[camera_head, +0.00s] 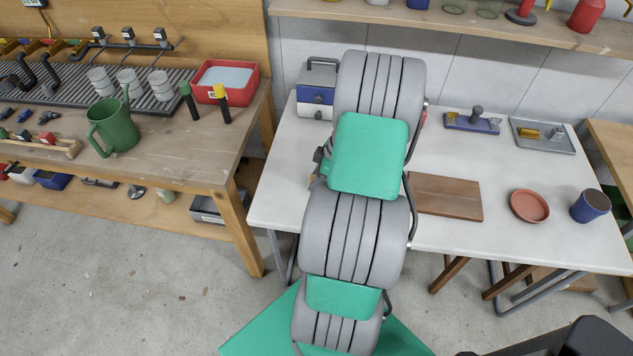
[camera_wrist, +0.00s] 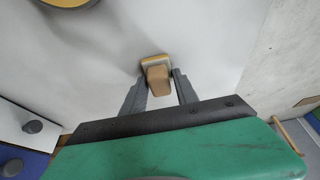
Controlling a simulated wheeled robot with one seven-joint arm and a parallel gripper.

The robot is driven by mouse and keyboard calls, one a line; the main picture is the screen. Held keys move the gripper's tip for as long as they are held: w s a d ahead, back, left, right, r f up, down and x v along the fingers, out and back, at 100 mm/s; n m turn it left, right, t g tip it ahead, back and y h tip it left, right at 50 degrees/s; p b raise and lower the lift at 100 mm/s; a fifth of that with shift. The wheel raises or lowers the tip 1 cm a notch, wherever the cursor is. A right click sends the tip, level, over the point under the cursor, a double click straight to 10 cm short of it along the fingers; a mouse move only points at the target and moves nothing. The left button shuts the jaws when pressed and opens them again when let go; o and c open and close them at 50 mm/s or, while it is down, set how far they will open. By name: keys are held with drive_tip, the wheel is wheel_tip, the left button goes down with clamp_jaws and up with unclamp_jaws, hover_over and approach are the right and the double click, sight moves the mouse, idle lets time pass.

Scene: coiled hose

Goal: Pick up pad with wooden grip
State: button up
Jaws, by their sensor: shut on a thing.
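The pad with wooden grip shows in the wrist view as a tan wooden block (camera_wrist: 158,80) on a yellowish pad edge (camera_wrist: 154,60). My gripper (camera_wrist: 160,77) has its two grey fingers on either side of the wooden block and is shut on it. The pad is at or just above the white table surface; I cannot tell whether it touches.
A wooden board (camera_head: 447,197), a terracotta dish (camera_head: 529,206), a blue cup (camera_head: 590,206) and small trays lie to the right. A wooden workbench (camera_head: 175,165) stands left.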

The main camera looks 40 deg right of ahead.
clamp_jaws()
drive_tip(key=shift+r, duration=0.55)
drive_tip(key=s+a+r+b, duration=0.2)
drive_tip(key=s+a+r, duration=0.6)
drive_tip(key=s+r, duration=0.3)
drive_tip(key=shift+s+r+b, duration=0.3)
drive_tip(key=shift+r+b, duration=0.1)
drive_tip(key=shift+r, duration=0.05)
drive_tip(key=o, duration=0.6)
unclamp_jaws()
drive_tip(key=shift+c, duration=0.2)
drive_tip(key=c, duration=0.6)
